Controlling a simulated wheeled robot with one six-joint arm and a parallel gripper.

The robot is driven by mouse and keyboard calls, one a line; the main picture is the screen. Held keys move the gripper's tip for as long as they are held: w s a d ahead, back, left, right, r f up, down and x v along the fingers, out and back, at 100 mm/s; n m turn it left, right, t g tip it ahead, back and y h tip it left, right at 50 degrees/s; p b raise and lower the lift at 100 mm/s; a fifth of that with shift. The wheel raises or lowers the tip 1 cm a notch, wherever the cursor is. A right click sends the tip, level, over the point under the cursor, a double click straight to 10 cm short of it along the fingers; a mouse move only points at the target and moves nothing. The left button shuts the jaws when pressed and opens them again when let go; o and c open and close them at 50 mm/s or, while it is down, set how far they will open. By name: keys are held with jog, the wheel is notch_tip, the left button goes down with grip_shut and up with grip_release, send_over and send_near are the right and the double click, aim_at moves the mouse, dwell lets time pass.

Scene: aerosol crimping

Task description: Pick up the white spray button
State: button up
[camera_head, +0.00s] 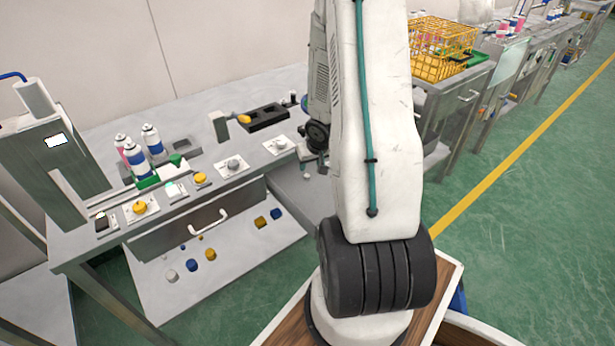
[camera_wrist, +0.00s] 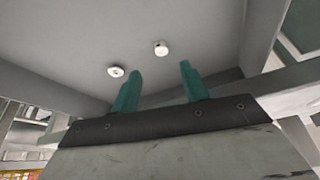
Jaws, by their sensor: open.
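Two small white round pieces, which look like spray buttons, lie apart on a grey surface in the wrist view. One white piece (camera_wrist: 161,48) is ahead of the gap between my fingers; the other white piece (camera_wrist: 116,71) is just left of the left fingertip and has a dark centre. My gripper (camera_wrist: 160,67) is open, with two green fingers and nothing between them. In the head view a small pale piece (camera_head: 306,176) shows low beside my arm, below the wrist. My fingers are mostly hidden there behind my arm.
The steel workbench (camera_head: 240,181) carries spray cans (camera_head: 153,140), a crimping machine (camera_head: 45,150) and button panels. Coloured pieces, including a white one (camera_head: 172,275), lie on the lower white board (camera_head: 225,265). A yellow basket (camera_head: 440,48) stands on another bench. The green floor at right is clear.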

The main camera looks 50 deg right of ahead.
aim_at(307, 176)
jog(key=shift+a+x, duration=0.15)
jog(key=shift+x, duration=1.45)
jog(key=shift+a+x, duration=0.2)
jog(key=shift+x, duration=1.35)
jog(key=shift+s+f, duration=0.1)
jog(key=shift+s, duration=0.05)
grip_shut()
